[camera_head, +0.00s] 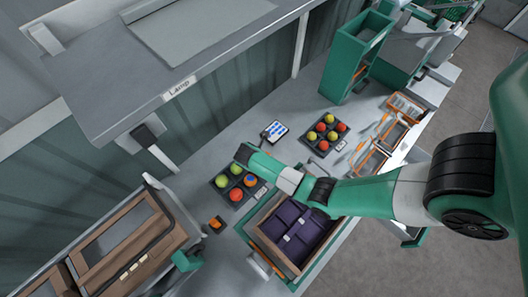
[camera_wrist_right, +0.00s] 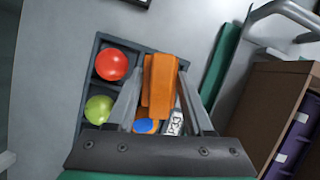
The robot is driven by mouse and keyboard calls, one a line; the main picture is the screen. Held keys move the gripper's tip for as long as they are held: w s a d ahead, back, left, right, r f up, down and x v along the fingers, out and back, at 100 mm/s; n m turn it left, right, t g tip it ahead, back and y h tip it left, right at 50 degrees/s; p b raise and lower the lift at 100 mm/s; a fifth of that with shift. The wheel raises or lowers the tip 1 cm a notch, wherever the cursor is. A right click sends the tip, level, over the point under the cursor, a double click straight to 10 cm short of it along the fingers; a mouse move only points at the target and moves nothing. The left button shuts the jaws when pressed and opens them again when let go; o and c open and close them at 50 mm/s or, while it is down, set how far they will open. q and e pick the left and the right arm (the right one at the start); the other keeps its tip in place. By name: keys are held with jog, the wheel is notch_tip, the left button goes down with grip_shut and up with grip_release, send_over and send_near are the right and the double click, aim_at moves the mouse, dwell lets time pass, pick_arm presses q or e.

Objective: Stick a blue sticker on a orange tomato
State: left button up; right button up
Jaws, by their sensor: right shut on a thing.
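An orange tomato with a blue patch (camera_head: 250,181) sits in a dark tray (camera_head: 222,190) with green and red tomatoes. In the right wrist view the blue patch (camera_wrist_right: 145,126) shows on the tomato beneath the fingers, partly hidden. My right gripper (camera_wrist_right: 160,85) is over the tray, its two grey fingers shut on an orange block (camera_wrist_right: 160,72). What lies under the block is hidden, and I cannot tell whether it touches a tomato. A sheet with blue stickers (camera_head: 275,131) lies on the table behind the tray. My left gripper is not in view.
A second tray of tomatoes (camera_head: 310,136) stands to the right. A wooden crate with purple lining (camera_head: 268,243) is in front of the tomato tray. A small orange and dark thing (camera_head: 216,224) lies left of it. A green rack (camera_head: 342,75) stands at the back.

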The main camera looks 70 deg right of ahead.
jog(key=shift+f+b, duration=0.35)
jog(key=shift+f, duration=0.15)
dwell(0.6)
jog(key=shift+f, duration=0.1)
dwell(1.2)
notch_tip(320, 180, up, 7)
jog(key=p, duration=0.8)
